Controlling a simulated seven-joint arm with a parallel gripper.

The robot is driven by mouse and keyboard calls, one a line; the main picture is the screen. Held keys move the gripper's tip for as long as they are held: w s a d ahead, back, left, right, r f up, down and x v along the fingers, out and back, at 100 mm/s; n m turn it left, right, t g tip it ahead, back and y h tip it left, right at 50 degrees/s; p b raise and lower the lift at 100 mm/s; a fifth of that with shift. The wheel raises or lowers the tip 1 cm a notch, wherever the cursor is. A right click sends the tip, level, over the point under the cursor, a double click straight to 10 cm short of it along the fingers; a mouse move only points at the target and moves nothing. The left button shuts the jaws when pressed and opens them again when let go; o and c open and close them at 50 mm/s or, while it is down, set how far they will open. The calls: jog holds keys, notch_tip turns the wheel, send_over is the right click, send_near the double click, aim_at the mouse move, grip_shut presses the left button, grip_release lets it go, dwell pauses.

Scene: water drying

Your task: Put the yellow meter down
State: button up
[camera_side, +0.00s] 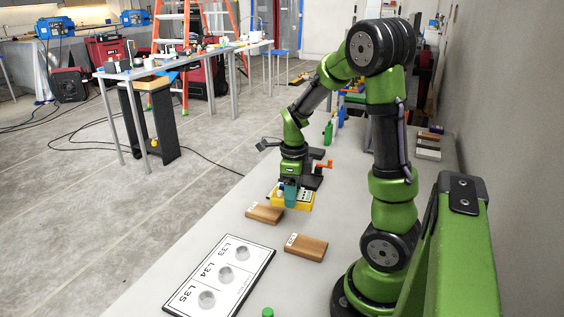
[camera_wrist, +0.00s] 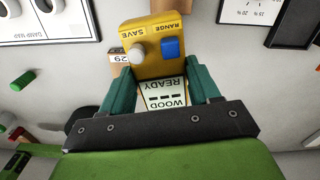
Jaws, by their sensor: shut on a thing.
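The yellow meter (camera_side: 305,201) is in my gripper (camera_side: 291,190), low over the light table in the side view; I cannot tell whether it touches the table. In the wrist view the yellow meter (camera_wrist: 150,30) shows a white knob marked SAVE, a blue button marked RANGE and a screen reading WOOD READY. The teal fingers of my gripper (camera_wrist: 163,92) are shut on it, one on each side. The meter's underside is hidden.
Two wooden blocks (camera_side: 265,214) (camera_side: 306,246) with white tags lie near the meter. A white board (camera_side: 250,262) marked L33, L34 and L35 holds round clear pieces at the front. A green bottle (camera_side: 328,132) stands farther back. Bare table lies left of the blocks.

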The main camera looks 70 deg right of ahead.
jog(key=shift+m, duration=0.5)
jog(key=s+a, duration=0.1)
jog(key=a, duration=0.1)
jog(key=s+a, duration=0.1)
jog(key=a, duration=0.1)
jog(key=s+a, duration=0.1)
jog(key=a, duration=0.1)
jog(key=shift+s+a+f, duration=0.15)
jog(key=shift+s+f, duration=0.05)
jog(key=shift+f, duration=0.2)
jog(key=shift+s+f+m, duration=0.2)
jog(key=shift+s+m, duration=0.1)
jog(key=shift+w+m, duration=0.2)
jog(key=shift+m, duration=0.1)
jog(key=w+d, duration=0.2)
jog(key=w, duration=0.2)
jog(key=w+d+f, duration=0.1)
jog(key=w+d, duration=0.2)
jog(key=w, duration=0.2)
jog(key=w+d, duration=0.3)
jog(key=w, duration=0.1)
jog(key=shift+w+f, duration=0.25)
jog(key=shift+f, duration=1.75)
jog(key=shift+f, duration=0.15)
jog(key=o, duration=1.2)
jog(key=shift+o, duration=0.2)
